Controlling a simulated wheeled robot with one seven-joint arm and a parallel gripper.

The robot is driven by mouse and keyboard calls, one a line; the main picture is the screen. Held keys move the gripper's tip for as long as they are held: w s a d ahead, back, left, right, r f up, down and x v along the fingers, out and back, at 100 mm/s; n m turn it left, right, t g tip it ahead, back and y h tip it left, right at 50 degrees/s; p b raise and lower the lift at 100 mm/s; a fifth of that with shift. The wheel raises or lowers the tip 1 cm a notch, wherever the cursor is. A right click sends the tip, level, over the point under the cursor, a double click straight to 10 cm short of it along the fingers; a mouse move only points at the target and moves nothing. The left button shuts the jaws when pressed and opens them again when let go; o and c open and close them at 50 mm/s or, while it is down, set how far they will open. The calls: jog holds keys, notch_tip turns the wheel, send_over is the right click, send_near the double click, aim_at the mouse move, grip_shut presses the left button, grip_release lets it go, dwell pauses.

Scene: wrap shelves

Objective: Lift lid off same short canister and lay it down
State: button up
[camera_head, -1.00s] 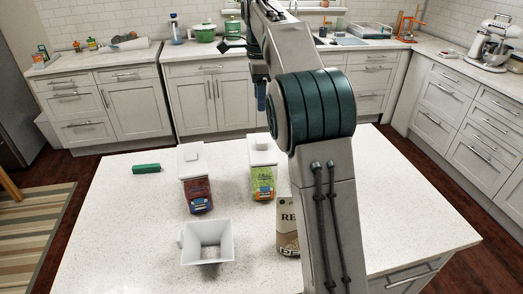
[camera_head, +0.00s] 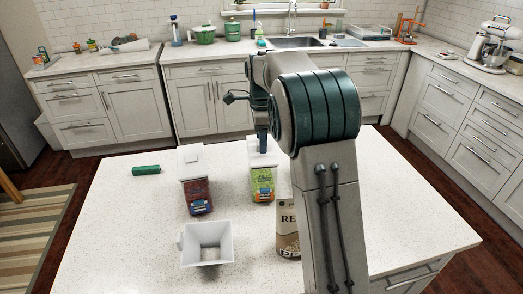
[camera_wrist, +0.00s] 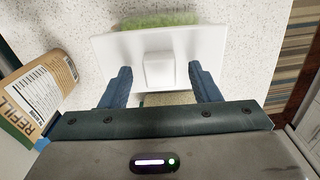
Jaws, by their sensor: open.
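The canister with green contents (camera_head: 262,184) stands upright on the island counter, its white lid (camera_head: 270,158) on top. In the wrist view this lid (camera_wrist: 110,47) has a square knob (camera_wrist: 159,70) in its middle. My gripper (camera_wrist: 160,80) is open, its blue fingers on either side of the knob with gaps visible. In the head view my gripper (camera_head: 258,143) is over this lid and hides part of it. A second canister with dark red contents (camera_head: 197,195) stands to the left with its white lid (camera_head: 192,161) on.
A square white scoop or cup (camera_head: 207,243) stands in front of the canisters. A refill bag (camera_head: 287,225) stands right of it, partly behind my arm. A green block (camera_head: 146,170) lies at the back left. The counter's left and right sides are clear.

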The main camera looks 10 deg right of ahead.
jog(key=shift+f, duration=0.3)
jog(key=c, duration=1.1)
jog(key=shift+r, duration=0.1)
jog(key=r, duration=0.3)
jog(key=r+b, duration=0.1)
jog(key=shift+s+d+r, duration=0.15)
jog(key=shift+d, duration=0.15)
jog(key=s+d+r+p, duration=0.2)
jog(key=s+d+r, duration=0.3)
jog(key=d+r, duration=0.4)
jog(key=shift+s+d+r+p, duration=0.2)
jog(key=shift+s+r+p, duration=0.15)
jog(key=shift+r, duration=0.2)
